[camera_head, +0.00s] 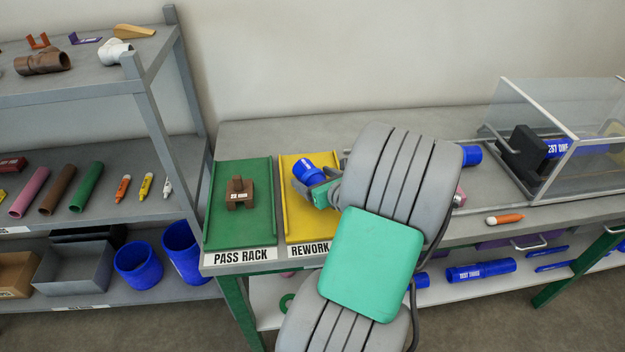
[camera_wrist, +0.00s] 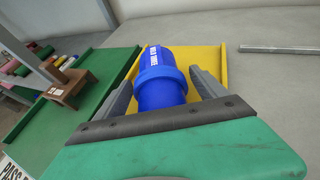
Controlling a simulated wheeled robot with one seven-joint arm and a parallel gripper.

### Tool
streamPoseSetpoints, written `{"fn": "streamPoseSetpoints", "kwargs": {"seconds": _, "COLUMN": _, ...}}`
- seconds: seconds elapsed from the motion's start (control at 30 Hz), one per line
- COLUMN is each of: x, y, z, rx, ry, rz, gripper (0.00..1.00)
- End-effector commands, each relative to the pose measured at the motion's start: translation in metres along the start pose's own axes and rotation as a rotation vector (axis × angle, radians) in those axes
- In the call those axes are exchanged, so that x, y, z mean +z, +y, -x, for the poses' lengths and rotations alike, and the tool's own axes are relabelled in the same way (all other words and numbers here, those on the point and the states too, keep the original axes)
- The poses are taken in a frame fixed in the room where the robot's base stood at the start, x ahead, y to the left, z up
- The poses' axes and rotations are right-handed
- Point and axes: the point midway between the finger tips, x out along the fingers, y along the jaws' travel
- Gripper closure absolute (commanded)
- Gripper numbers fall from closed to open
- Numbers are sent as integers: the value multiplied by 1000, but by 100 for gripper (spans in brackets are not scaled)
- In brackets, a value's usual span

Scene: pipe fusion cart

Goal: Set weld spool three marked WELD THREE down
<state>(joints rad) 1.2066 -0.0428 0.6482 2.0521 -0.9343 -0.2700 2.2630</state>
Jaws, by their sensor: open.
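The blue weld spool (camera_wrist: 155,80) lies in the yellow REWORK tray (camera_head: 294,222). The spool (camera_head: 308,167) also shows in the head view, partly hidden by my gripper. My gripper (camera_wrist: 165,90) is open, with one finger on each side of the spool and a gap beside it. In the head view my gripper (camera_head: 318,188) is over the yellow tray, and my arm hides the tray's right part.
The green PASS RACK tray (camera_head: 222,222) holds a brown block (camera_head: 239,193) left of the yellow tray. A clear-walled box (camera_head: 570,178) stands at the right with a blue pipe labelled TEST ONE. An orange marker (camera_head: 505,219) lies near the table's front edge. Shelves (camera_head: 100,200) stand at the left.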

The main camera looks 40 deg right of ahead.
Motion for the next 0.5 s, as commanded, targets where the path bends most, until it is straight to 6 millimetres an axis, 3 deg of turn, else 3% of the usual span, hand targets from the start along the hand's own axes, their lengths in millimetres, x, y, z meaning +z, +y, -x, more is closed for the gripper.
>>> {"fn": "streamPoseSetpoints", "kwargs": {"seconds": 0.23, "x": 0, "y": 1, "z": -4, "rx": 0, "ry": 0, "rz": 1, "gripper": 18}}
{"fn": "streamPoseSetpoints", "kwargs": {"seconds": 0.5, "x": 0, "y": 2, "z": -4, "rx": 2, "ry": 0, "rz": 2, "gripper": 40}}
